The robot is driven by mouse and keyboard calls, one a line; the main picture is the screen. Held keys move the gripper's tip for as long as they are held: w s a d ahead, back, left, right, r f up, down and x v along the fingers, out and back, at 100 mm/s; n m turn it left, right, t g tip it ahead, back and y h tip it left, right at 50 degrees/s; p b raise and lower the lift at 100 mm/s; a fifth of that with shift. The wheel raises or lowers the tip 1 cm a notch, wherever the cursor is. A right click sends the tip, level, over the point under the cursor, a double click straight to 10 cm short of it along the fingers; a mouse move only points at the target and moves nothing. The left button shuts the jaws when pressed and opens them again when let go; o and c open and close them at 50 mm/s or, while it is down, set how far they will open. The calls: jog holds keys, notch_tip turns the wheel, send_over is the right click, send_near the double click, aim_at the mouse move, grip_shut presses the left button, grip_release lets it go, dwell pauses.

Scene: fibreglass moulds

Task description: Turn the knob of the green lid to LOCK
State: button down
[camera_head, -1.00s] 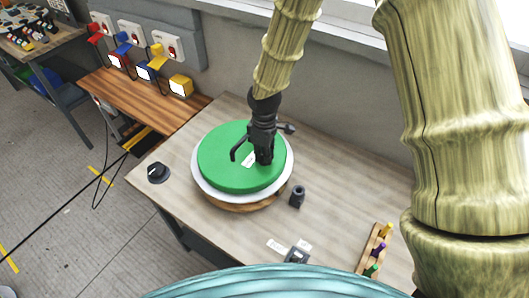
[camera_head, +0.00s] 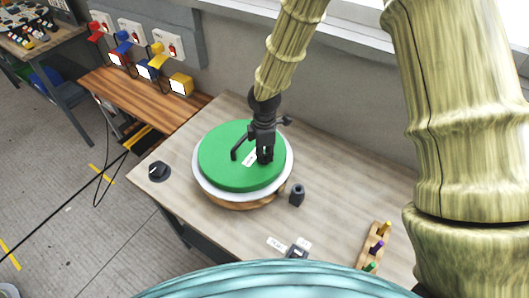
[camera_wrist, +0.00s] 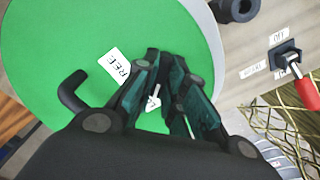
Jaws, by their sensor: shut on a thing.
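The round green lid (camera_head: 225,162) lies on a white-rimmed round mould on the table; it also fills the left of the wrist view (camera_wrist: 60,40). My gripper (camera_head: 262,157) points down onto the lid, right of its middle. In the wrist view my gripper's dark fingers (camera_wrist: 166,72) are closed around the knob, which they mostly hide. A white arrow mark (camera_wrist: 153,99) shows between the fingers. A black bent bar (camera_wrist: 72,92) stands left of the fingers.
A black cylinder (camera_head: 297,195) stands right of the lid. A black dial (camera_head: 159,171) sits at the table's left corner. A switch with a red handle (camera_wrist: 305,92) and labels is near the front. A wooden rack with coloured pegs (camera_head: 373,246) stands at the right.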

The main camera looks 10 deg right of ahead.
aim_at(265, 155)
jog(key=c, duration=1.5)
grip_release()
notch_tip(265, 155, up, 12)
jog(key=shift+f, duration=0.1)
